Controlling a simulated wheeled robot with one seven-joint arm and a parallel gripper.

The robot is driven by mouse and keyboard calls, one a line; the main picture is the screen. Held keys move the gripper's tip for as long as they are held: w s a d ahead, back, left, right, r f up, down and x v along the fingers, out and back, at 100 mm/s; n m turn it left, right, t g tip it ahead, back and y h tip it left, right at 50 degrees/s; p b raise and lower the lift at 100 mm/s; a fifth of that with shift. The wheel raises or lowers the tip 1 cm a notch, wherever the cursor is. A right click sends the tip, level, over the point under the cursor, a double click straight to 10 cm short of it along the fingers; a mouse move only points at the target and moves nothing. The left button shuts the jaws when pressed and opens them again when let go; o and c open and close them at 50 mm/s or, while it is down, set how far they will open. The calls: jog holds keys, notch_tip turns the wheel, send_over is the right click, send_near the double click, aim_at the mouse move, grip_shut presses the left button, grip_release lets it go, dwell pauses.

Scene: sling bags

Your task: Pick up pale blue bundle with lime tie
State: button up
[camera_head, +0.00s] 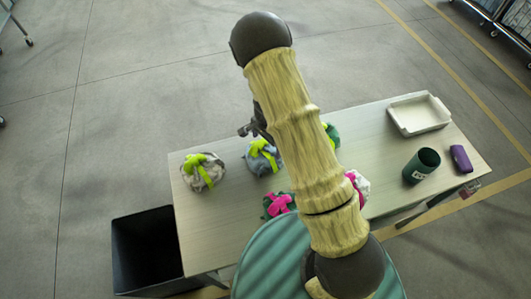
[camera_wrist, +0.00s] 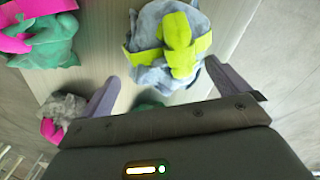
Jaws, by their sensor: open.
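The pale blue bundle with a lime tie (camera_wrist: 150,62) lies on the table in the upper middle of the wrist view. In the head view the same bundle (camera_head: 256,165) sits left of my arm, which partly covers it. My gripper (camera_wrist: 172,86) is open, its two fingers apart on either side of the bundle's near edge in the wrist view. Nothing is held. In the head view my gripper (camera_head: 256,130) shows only in part behind my arm, close to the bundle. Whether the fingers touch the bundle cannot be told.
A grey-white bundle with a lime tie (camera_head: 203,172) lies at left. A green bundle with a pink tie (camera_head: 279,204) lies in front. More bundles are partly behind my arm. A white tray (camera_head: 419,114), green cup (camera_head: 421,166) and purple item (camera_head: 461,159) stand right. A black bin (camera_head: 150,250) is lower left.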

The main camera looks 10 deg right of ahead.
aim_at(268, 151)
jog(key=shift+d+f+p, duration=0.1)
jog(key=shift+f+p, duration=0.8)
jog(key=shift+f, duration=1.2)
jog(key=shift+s, duration=0.15)
jog(key=c, duration=1.5)
